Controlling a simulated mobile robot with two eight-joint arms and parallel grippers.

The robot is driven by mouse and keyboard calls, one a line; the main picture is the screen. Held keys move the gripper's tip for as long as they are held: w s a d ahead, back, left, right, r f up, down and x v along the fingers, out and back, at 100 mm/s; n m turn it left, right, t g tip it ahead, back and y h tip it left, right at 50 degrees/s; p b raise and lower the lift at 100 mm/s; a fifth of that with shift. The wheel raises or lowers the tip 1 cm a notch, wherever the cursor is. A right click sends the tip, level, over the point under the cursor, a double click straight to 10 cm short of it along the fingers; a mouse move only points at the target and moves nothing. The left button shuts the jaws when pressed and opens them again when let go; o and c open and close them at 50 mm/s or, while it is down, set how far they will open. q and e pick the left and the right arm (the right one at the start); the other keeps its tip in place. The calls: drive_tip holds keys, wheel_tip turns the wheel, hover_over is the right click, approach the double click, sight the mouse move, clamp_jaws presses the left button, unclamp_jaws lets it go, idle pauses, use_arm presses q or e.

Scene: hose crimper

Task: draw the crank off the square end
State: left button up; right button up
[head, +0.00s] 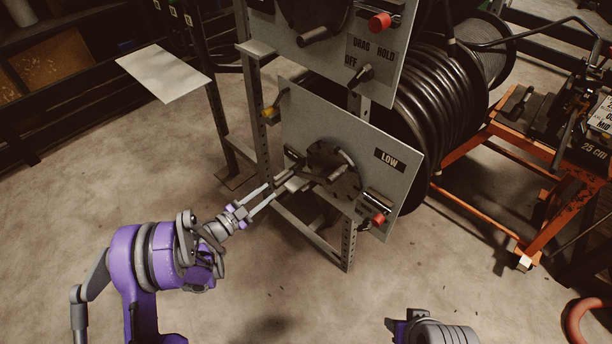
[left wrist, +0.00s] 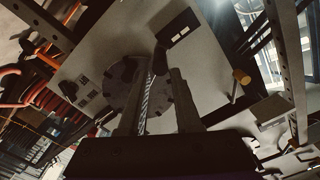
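The lower panel marked LOW (head: 377,133) carries a dark round disc (head: 343,187). It also shows in the left wrist view (left wrist: 177,112). A dark crank (head: 323,176) lies across the disc's front, its grip pointing out towards my left gripper. The square end is hidden. My left gripper (head: 287,188) reaches in from the lower left, with its fingertips at the crank. In the left wrist view the fingers stand apart on either side of a dark piece (left wrist: 160,62) of the crank; whether they touch it is unclear. My right gripper's fingers are out of view.
A red knob (head: 379,218) sits at the panel's lower right and a yellow knob (head: 268,112) at its upper left. An upper panel (head: 395,45), a black hose reel (head: 445,105) and an orange cart (head: 475,155) stand nearby. The floor in front is clear.

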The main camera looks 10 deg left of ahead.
use_arm(q)
drive_tip(key=p+v, duration=0.2)
drive_tip(key=v, duration=0.9)
drive_tip(key=w+a+r+n+t+y, duration=0.1)
drive_tip(key=a+r+n+y, duration=0.1)
drive_tip(key=r+n+y, duration=0.55)
drive_tip(key=w+a+r+n+t+y, duration=0.2)
drive_tip(key=r+n+y, duration=0.25)
drive_tip(key=r, duration=0.55)
drive_tip(key=s+d+f+n+g, duration=0.1)
drive_tip(key=s+d+f+g, duration=0.25)
drive_tip(key=s, duration=0.65)
drive_tip(key=s+d+f+n+g, duration=0.15)
drive_tip(key=s+d+g, duration=0.3)
drive_tip(key=s, duration=0.45)
drive_tip(key=s+d+f+g, duration=0.3)
drive_tip(key=s+f+g, duration=0.15)
drive_tip(key=s, duration=0.55)
wheel_tip(320, 180, up, 27)
drive_tip(key=h+p, duration=0.1)
drive_tip(key=p, duration=2.1)
drive_tip(key=shift+w+d+t, duration=0.2)
drive_tip(key=shift+w+t, duration=0.1)
drive_tip(key=shift+t, duration=0.05)
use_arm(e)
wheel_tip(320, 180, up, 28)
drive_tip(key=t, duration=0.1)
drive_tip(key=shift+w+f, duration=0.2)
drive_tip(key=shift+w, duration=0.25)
